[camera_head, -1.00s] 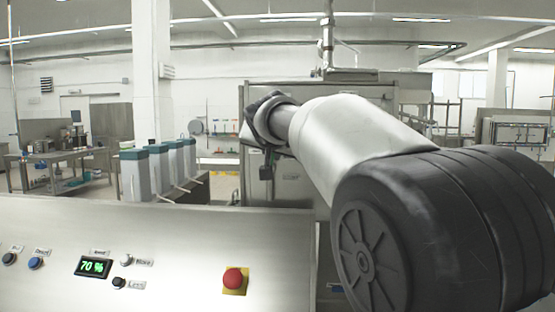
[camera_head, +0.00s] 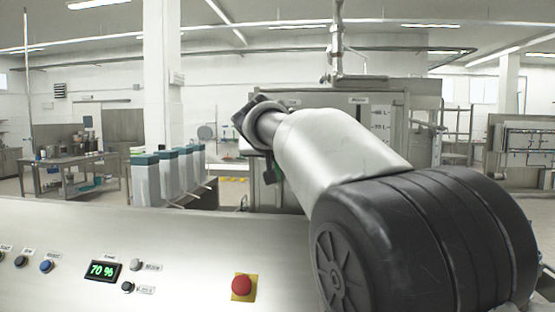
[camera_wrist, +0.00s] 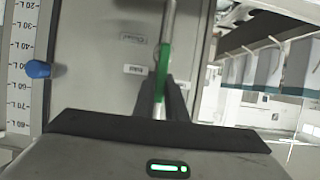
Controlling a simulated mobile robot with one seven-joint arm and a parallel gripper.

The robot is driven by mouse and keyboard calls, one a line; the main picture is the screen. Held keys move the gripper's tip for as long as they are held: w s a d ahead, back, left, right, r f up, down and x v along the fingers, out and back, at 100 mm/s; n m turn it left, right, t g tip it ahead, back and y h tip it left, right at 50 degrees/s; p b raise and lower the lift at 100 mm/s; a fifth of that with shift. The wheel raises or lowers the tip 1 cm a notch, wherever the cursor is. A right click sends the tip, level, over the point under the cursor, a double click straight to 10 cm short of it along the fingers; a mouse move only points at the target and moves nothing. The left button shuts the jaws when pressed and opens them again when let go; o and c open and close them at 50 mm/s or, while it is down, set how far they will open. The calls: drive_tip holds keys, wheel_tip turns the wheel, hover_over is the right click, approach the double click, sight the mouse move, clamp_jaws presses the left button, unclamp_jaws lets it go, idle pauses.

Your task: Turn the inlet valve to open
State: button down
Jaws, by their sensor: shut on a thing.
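The inlet valve's lever shows in the wrist view as a metal bar with a green grip (camera_wrist: 162,72), in front of a grey metal panel. My gripper (camera_wrist: 162,106) has its two dark fingers on either side of the lower end of the grip and is shut on it. The grip lies nearly upright in that picture. In the head view my forearm reaches toward the steel tank (camera_head: 290,97), and it hides the lever and most of my gripper.
In the head view, a control panel (camera_head: 180,245) with a 70 % display (camera_head: 103,271) and a red button (camera_head: 242,285) lies in front. Tall containers (camera_head: 168,178) stand left of the tank.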

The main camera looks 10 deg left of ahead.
drive_tip(key=c, duration=1.8)
unclamp_jaws()
drive_tip(key=shift+a, duration=0.1)
drive_tip(key=b+v, duration=0.2)
drive_tip(key=v, duration=1.5)
drive_tip(key=shift+s+r+b, duration=0.15)
drive_tip(key=shift+b, duration=0.2)
